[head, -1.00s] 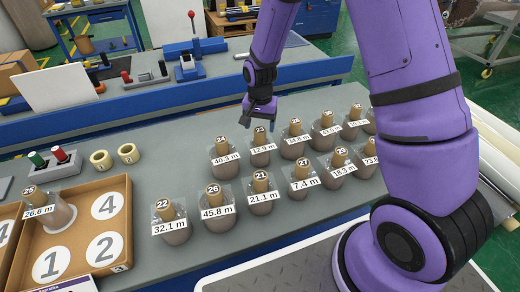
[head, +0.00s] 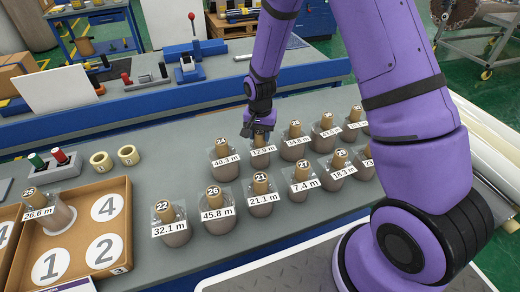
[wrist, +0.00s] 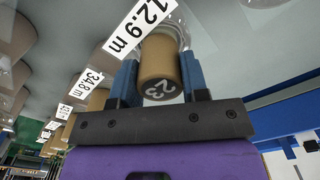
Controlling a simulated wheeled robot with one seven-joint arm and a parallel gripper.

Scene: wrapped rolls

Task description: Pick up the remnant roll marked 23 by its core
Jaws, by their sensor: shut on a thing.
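The roll marked 23 (head: 261,157) stands in the back row on the grey bench, with a 12.9 m label on its clear wrap. My gripper (head: 259,128) is over it with the fingers down around the top of its core. In the wrist view the core (wrist: 160,62) of roll 23 sits between the two blue fingers of my gripper (wrist: 160,80), with its marked end facing the camera. The fingers are shut on the core. The roll appears upright and still at its place in the row; whether it touches the bench is hidden.
Roll 21 (head: 262,194) stands in front.

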